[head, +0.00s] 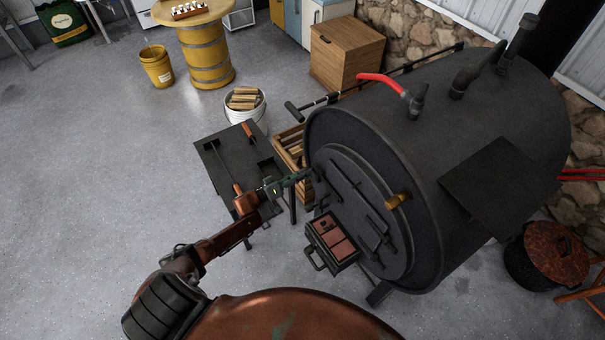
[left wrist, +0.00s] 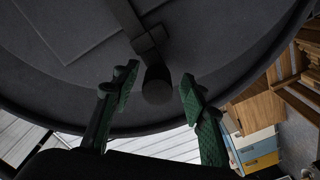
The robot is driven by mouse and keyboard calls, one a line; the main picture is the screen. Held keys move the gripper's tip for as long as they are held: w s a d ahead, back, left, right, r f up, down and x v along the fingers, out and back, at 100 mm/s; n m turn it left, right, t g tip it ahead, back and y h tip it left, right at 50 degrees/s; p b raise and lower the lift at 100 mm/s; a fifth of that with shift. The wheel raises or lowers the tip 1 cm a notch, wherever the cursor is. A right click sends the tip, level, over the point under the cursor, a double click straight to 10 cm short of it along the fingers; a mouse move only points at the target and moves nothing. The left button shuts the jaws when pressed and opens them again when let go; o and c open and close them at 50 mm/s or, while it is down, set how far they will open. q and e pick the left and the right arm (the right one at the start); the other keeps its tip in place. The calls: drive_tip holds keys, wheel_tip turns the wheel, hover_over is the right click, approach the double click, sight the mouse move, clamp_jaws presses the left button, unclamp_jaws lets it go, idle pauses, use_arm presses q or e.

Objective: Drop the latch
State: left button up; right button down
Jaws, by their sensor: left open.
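The black barrel stove's round door (head: 350,225) faces my left arm in the head view. My left gripper (head: 308,174) is at the door's left edge. In the left wrist view, a dark latch bar (left wrist: 137,28) crosses the door and ends in a round, stubby knob (left wrist: 156,88). The open green fingers of my left gripper (left wrist: 158,82) stand on either side of this knob, with visible gaps. Whether the knob lies fully between the fingertips in depth, I cannot tell. In the head view the gripper covers the latch's end. My right gripper is not in view.
A black side table (head: 222,160) with tools stands left of the stove, below my arm's reach. A brass-coloured handle (head: 397,201) sticks out at the door's right. Open floor lies to the left.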

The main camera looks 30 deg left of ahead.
use_arm(q)
drive_tip(key=v, duration=1.2)
drive_tip(key=shift+w, duration=0.1)
drive_tip(key=s+a+f+g+y, duration=0.1)
drive_tip(key=s+f+g+y, duration=0.15)
drive_tip(key=s+f, duration=0.6)
drive_tip(key=s+a+f+g+y, duration=0.1)
drive_tip(key=s+f+g+y, duration=0.2)
drive_tip(key=f, duration=1)
drive_tip(key=s+a+f+g+y, duration=0.1)
drive_tip(key=s+f+y, duration=0.1)
drive_tip(key=s+f, duration=0.65)
drive_tip(key=s+d+f+m+g, duration=0.1)
drive_tip(key=s+d+f+g, duration=0.2)
drive_tip(key=s, duration=0.9)
drive_tip(key=s+d+f+m+g, duration=0.2)
drive_tip(key=s+d+f, duration=0.3)
drive_tip(key=s+f, duration=0.4)
drive_tip(key=s+d+f+m+g, duration=0.2)
drive_tip(key=s+d+f+g, duration=0.2)
drive_tip(key=s, duration=1)
wheel_tip(320, 180, down, 3)
drive_tip(key=shift+s+r+y, duration=0.15)
drive_tip(key=shift+s+y, duration=0.2)
drive_tip(key=shift+y, duration=0.1)
